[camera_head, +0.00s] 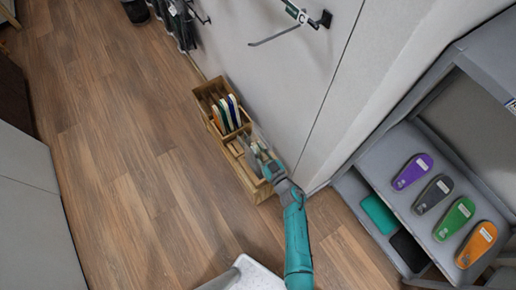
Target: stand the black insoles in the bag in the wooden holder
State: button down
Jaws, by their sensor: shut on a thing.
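The wooden holder (204,113) stands on the floor against the pale wall. Several thin insoles (226,113), with white, green, orange and blue edges, stand upright in its far part. My gripper (264,160) is over the near part of the holder, shut on a greyish, see-through bag (254,137). The bag looks upright at the holder's wall side. I cannot tell whether its lower edge touches the holder, and no black insoles can be made out inside it. The fingertips are small and partly hidden by the bag.
A grey shelf unit at the right bears purple (412,171), dark grey (433,194), green (454,219) and orange (477,244) insoles. Teal (379,214) and black (408,249) items lie on its lower level. A hook (275,38) sticks out of the wall. The wooden floor at left is clear.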

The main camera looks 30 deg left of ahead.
jog(key=c, duration=1)
grip_release()
jog(key=v, duration=1.2)
